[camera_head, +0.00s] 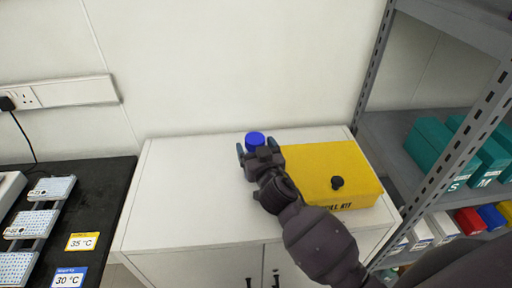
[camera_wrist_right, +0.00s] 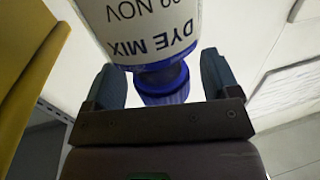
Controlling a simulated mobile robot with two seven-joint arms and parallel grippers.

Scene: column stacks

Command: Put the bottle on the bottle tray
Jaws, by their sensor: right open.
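The bottle (camera_head: 255,138) shows in the head view as a blue cap at the back of the white cabinet top, with the rest hidden by my right gripper (camera_head: 256,150). In the right wrist view the bottle (camera_wrist_right: 150,35) has a white body, a "DYE MIX" label that reads upside down, and a blue neck and cap. My right gripper (camera_wrist_right: 162,82) is open, with one finger on each side of the blue neck. A gap shows beside the neck. I cannot make out a bottle tray. My left gripper is not in view.
A yellow box (camera_head: 330,165) with a black knob stands close to the right of my gripper on the white cabinet (camera_head: 180,200). A grey metal shelf (camera_head: 370,130) with teal boxes stands at the right. A black bench (camera_head: 100,200) with temperature labels is at the left. The cabinet's left side is clear.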

